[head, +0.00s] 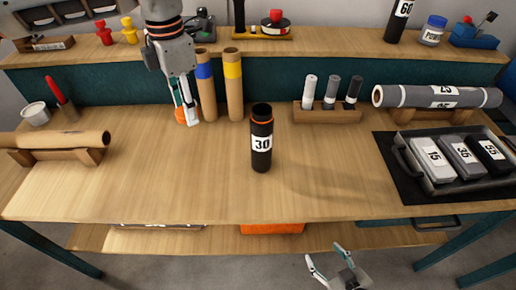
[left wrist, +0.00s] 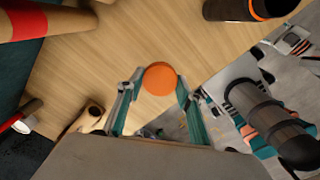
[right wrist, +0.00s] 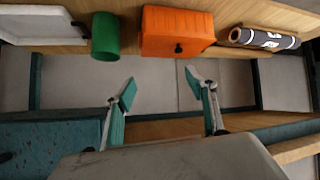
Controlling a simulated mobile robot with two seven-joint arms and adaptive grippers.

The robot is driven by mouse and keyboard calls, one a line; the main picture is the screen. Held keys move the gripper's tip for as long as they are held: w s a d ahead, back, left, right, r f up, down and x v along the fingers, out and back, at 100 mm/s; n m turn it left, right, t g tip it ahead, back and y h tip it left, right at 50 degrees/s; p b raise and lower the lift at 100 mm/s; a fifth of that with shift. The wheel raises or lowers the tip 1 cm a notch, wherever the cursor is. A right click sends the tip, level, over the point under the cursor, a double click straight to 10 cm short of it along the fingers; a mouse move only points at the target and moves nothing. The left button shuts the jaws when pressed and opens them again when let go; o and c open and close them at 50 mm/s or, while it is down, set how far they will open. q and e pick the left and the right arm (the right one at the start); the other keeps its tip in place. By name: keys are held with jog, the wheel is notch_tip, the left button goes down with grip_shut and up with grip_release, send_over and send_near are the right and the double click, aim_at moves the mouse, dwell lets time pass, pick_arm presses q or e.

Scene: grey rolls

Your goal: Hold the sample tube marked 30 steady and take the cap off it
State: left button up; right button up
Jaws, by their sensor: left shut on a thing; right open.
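The sample tube marked 30 (head: 261,145) is dark with an orange ring near its top. It stands upright on the table, its top looking open and dark. My left gripper (head: 187,116) is left of it, apart from it, and shut on a round orange cap (left wrist: 160,78). The cap also shows in the head view (head: 180,116), low by the tabletop; I cannot tell whether it touches the wood. My right gripper (head: 327,262) is open and empty in front of the table, below its front edge. It shows open in the right wrist view (right wrist: 168,95).
Two brown rolls with blue (head: 205,85) and yellow (head: 232,85) bands stand close to my left gripper. A rack (head: 327,113) of small tubes and a tray (head: 400,160) of marked blocks are right. An orange box (right wrist: 178,32) sits low near my right gripper. The table's front middle is clear.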

aim_at(227, 158)
pick_arm(q)
jog(key=w+d+r+n+p, duration=0.1)
jog(key=w+d+r+n, duration=0.15)
jog(key=d+n, duration=0.85)
jog(key=a+f+n, duration=0.1)
jog(key=f, duration=0.5)
jog(key=a+f+n, duration=0.1)
jog(key=f+n, duration=0.1)
jog(key=f, duration=0.5)
jog(key=a+f+n, duration=0.1)
jog(key=f, duration=0.5)
jog(key=shift+s+a+f, duration=0.3)
jog(key=shift+s+f, duration=0.1)
jog(key=shift+b, duration=0.3)
jog(key=shift+f, duration=0.2)
jog(key=o, duration=1.2)
jog(key=shift+r, duration=0.1)
notch_tip(227, 158, up, 12)
jog(key=shift+r, duration=0.1)
